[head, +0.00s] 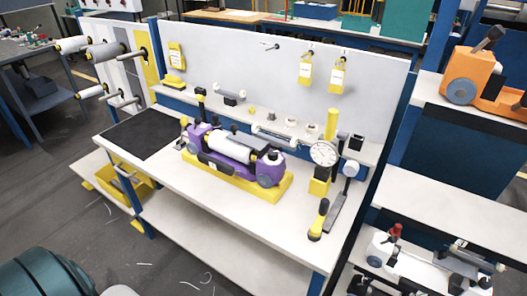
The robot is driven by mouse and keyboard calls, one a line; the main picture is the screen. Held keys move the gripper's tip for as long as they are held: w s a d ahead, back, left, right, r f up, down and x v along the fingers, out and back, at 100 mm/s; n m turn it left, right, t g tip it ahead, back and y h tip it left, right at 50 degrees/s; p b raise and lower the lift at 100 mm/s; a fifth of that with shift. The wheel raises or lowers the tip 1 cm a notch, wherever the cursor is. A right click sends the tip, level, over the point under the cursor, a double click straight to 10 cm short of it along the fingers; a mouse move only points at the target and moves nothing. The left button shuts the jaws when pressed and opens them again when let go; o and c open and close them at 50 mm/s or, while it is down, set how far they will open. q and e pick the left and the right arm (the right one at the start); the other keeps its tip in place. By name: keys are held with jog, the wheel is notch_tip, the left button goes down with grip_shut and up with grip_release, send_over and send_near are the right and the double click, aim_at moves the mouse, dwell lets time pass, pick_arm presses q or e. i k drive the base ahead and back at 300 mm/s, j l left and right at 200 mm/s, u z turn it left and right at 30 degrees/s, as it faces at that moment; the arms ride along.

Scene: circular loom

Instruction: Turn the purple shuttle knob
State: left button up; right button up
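A purple shuttle (272,170) with a white roll (228,147) lies in a long yellow base (232,179) on the white workbench (185,189). It runs from the left-back to the right-front. I cannot tell which of these is the shuttle knob. Neither of my grippers is in view.
A black mat (140,131) lies left of the shuttle. A dial gauge (322,154) on a yellow stand and a yellow-black handled tool (318,222) are to its right. Spools (106,51) stick out at left. An orange device (470,75) sits on the right shelf. The bench front is clear.

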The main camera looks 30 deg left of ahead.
aim_at(272, 154)
jog(key=i+j+u, duration=0.15)
jog(key=j, duration=0.3)
jog(key=j+u, duration=0.1)
jog(key=j, duration=0.3)
jog(key=i+j+u, duration=0.15)
jog(key=j, duration=0.25)
jog(key=i+j+u, duration=0.1)
jog(key=j, duration=0.35)
jog(key=i+j+u, duration=0.15)
jog(key=j, duration=0.2)
jog(key=i, duration=0.05)
